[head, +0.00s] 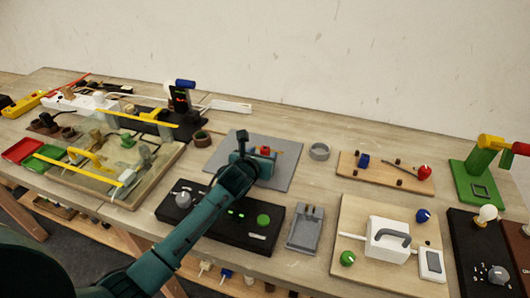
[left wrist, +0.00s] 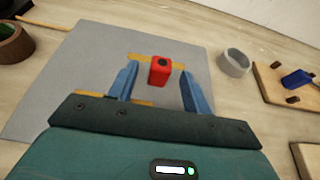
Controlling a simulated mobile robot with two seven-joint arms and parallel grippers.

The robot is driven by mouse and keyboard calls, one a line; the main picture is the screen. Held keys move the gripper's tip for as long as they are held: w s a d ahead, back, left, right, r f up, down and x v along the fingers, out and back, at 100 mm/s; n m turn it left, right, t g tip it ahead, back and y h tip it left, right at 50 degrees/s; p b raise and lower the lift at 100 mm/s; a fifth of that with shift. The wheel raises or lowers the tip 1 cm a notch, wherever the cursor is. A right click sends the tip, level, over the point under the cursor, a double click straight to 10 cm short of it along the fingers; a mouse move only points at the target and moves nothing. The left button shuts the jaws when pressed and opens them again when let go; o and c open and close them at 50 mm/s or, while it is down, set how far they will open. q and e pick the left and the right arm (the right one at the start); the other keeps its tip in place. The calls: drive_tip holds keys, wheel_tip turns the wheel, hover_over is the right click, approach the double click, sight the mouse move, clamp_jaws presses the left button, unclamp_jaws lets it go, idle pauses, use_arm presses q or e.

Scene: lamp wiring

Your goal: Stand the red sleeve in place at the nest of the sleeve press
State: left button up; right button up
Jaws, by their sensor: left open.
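The red sleeve (left wrist: 160,72), a small upright block with a dark hole in its top, stands on the grey mat. In the head view the sleeve (head: 265,150) shows just right of my left gripper (head: 248,155). In the left wrist view my left gripper (left wrist: 160,82) is open, with one blue finger on each side of the sleeve and gaps between. A green stand with a red and yellow lever (head: 475,180), which looks like the sleeve press, is at the far right. A square frame on its base looks like the nest; no sleeve shows in it. My right gripper is not in view.
A grey ring (head: 319,151) and a wooden board (head: 350,173) with blue and red parts lie to the right. A black control box (head: 190,215) sits below my left arm.

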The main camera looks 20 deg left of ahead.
use_arm(q)
drive_tip(key=shift+x, duration=0.95)
drive_tip(key=c, duration=1)
clamp_jaws()
